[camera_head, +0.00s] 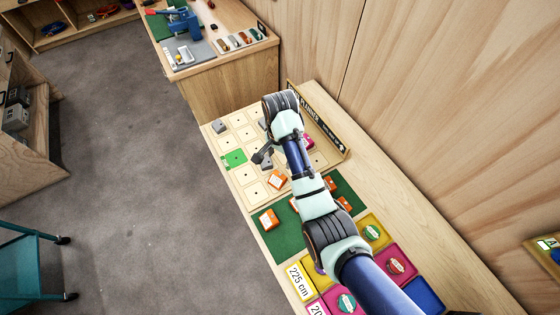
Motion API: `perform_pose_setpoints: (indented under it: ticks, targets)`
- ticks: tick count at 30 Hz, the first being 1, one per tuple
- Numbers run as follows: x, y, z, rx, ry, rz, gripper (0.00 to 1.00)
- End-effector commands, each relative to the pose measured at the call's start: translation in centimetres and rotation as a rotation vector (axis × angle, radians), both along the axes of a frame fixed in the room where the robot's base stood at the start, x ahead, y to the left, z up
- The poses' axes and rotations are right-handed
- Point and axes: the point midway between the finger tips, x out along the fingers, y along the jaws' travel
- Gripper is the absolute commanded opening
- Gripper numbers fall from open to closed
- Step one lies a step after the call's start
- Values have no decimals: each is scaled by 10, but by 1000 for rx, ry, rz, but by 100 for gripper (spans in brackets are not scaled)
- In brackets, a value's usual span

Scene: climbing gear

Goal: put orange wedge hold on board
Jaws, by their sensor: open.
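The board (222,142) is a pale wooden panel of light squares with dark centre holes, and one square is green (235,158). An orange hold (277,180) lies at the board's lower edge, by the green mat. Other orange holds are on the green mat (289,238): one at its left (268,220), and others at its right (344,203), partly hidden by my arm. I cannot tell which are wedges. My gripper (258,160) is open over the middle of the board, right of the green square, with no hold seen in it.
Grey holds (218,127) and a pink hold (308,142) are on the board. A dark lettered sign (322,128) stands along its back edge. Coloured trays (371,232) lie at the near end. Another bench (205,50) with a blue tool stands beyond. My arm hides part of the board.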

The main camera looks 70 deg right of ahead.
Motion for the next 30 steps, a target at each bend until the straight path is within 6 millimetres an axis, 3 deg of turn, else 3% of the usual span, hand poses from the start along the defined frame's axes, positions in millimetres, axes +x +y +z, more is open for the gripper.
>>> perform_pose_setpoints:
  ticks: [14, 17, 20, 21, 23, 24, 27, 30]
  targets:
    - [1, 1, 1, -2, -2, 5, 66]
    - [24, 21, 3, -51, -43, 118, 66]
    - [78, 81, 16, -189, -158, 424, 66]
    - [100, 117, 27, -268, -221, 589, 66]
    - [126, 178, 49, -398, -321, 840, 66]
    - [135, 219, 67, -488, -389, 997, 66]
    - [135, 311, 114, -704, -543, 1323, 66]
    - [117, 374, 154, -881, -661, 1533, 66]
